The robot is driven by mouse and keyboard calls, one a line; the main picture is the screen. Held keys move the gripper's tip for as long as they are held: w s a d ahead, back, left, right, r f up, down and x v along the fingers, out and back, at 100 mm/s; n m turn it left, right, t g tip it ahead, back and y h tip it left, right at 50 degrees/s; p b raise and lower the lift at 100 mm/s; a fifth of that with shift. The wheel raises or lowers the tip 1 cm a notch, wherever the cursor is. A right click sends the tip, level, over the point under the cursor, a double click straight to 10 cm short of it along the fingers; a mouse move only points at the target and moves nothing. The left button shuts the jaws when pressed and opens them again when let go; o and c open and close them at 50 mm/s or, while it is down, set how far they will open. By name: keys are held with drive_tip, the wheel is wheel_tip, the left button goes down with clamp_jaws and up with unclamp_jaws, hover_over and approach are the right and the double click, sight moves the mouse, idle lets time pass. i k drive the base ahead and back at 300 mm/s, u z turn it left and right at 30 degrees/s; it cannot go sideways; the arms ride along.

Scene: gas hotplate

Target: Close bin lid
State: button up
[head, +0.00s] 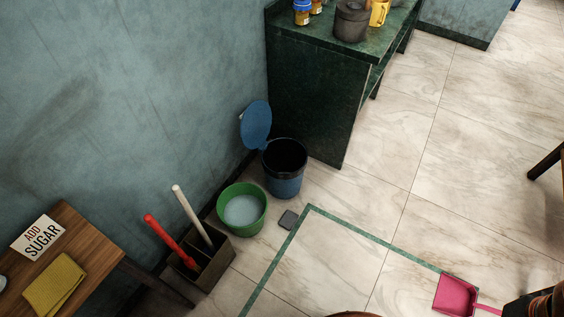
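A blue bin (284,186) with a black rim stands on the floor against the wall, beside the end of the green counter. Its round blue lid (256,125) is open and tilted up at the bin's upper left, near the wall. The bin's dark opening faces up, and I cannot make out anything inside. My gripper cannot be made out in the head view.
A green bucket (262,208) stands just left of the bin, beside a box (222,270) holding red and white handles. A pink dustpan (454,293) is at lower right. The tiled floor between is mostly clear.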

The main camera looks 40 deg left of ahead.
sight(256, 122)
drive_tip(key=u, duration=1.2)
drive_tip(key=k, duration=0.55)
drive_tip(key=z, duration=0.5)
drive_tip(key=i, duration=0.8)
drive_tip(key=u, duration=0.75)
drive_tip(key=i, duration=1.15)
drive_tip(key=u, duration=1.55)
drive_tip(key=i, duration=0.5)
drive_tip(key=u, duration=0.55)
